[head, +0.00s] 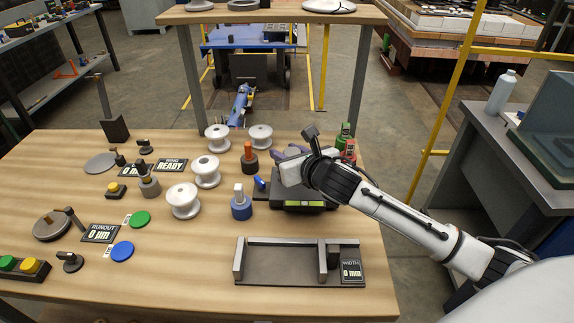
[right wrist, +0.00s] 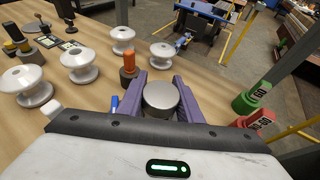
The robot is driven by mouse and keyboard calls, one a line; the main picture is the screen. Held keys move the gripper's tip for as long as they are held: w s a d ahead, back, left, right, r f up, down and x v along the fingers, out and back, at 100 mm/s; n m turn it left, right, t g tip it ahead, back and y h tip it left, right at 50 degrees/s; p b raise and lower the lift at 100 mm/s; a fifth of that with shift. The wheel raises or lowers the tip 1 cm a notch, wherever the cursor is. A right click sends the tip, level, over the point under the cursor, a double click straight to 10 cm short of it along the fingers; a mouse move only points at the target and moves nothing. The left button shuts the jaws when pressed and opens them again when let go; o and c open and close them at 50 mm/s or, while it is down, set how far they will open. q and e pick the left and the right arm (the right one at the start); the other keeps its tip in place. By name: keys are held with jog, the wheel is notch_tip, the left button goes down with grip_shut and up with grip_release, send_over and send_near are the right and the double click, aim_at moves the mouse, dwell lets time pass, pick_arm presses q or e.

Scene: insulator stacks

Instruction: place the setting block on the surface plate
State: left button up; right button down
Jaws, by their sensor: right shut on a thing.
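My right gripper (head: 287,153) reaches in from the right over the back right of the table. Its purple fingers show in the right wrist view (right wrist: 157,92), shut on a short grey metal cylinder (right wrist: 161,95), which I take for the setting block. In the head view the cylinder is hidden by the gripper and wrist. A dark, thick plate (head: 294,206) with a yellow-green label on its front edge, likely the surface plate, lies just below the gripper. I cannot tell whether the cylinder touches it. My left gripper is not in view.
Several white insulators (head: 183,201) stand left of the plate, with an orange-topped pin (head: 249,157) and a blue-based pin (head: 241,206) close by. Green (head: 344,135) and red gauges stand behind right. A width gauge frame (head: 285,242) lies in front. The table's front middle is clear.

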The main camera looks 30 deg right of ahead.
jog(key=shift+f, duration=1.55)
jog(key=shift+f, duration=0.1)
jog(key=c, duration=1.3)
grip_release()
jog(key=shift+f, duration=0.15)
jog(key=shift+o, duration=0.2)
jog(key=shift+s+r, duration=0.25)
jog(key=v, duration=1.1)
jog(key=shift+s+r, duration=0.2)
jog(key=shift+s, duration=0.05)
